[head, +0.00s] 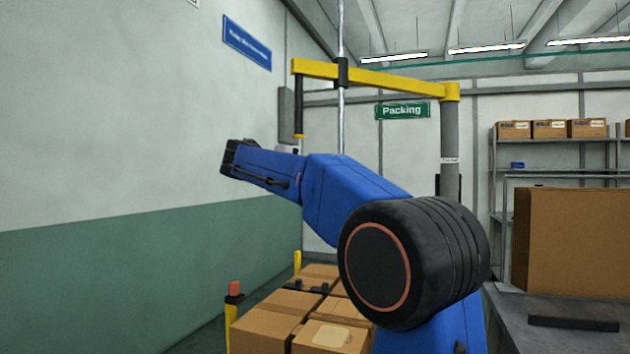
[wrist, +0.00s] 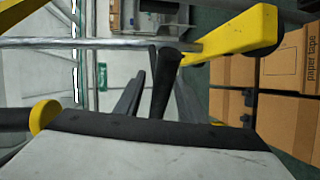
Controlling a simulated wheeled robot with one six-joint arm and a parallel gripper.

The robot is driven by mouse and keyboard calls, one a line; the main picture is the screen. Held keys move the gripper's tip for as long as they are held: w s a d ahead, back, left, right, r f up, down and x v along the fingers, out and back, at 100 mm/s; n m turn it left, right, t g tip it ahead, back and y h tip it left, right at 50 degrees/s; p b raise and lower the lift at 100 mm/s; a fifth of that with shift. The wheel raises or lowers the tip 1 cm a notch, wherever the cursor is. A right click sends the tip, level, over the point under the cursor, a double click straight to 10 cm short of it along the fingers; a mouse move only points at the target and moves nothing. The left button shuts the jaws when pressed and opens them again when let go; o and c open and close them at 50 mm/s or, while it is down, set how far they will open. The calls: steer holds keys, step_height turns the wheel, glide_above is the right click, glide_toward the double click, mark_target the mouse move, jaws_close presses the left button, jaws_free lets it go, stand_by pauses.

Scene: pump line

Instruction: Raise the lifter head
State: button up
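The lifter's silver pole (head: 341,120) hangs upright from the yellow jib (head: 390,79) in the head view. In the wrist view, turned on its side, the pole (wrist: 110,43) runs to a yellow bar (wrist: 235,37), apparently the lifter head. In the head view my blue arm hides the pole's lower part. My gripper (wrist: 160,95) shows its dark fingers in the wrist view, around or just before a black handle-like piece (wrist: 165,58) by the yellow bar. Whether they touch it is unclear. The gripper cannot be made out in the head view.
A black rod (head: 298,112) hangs from the jib's left end; its yellow tip (wrist: 44,115) is close beside my gripper body. Cartons (head: 270,317) are stacked below my arm. A bench (head: 555,322) with a large carton (head: 575,240) stands right.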

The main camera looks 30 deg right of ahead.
steer(key=v, duration=1.6)
steer(key=shift+a, duration=0.2)
steer(key=shift+s, duration=0.1)
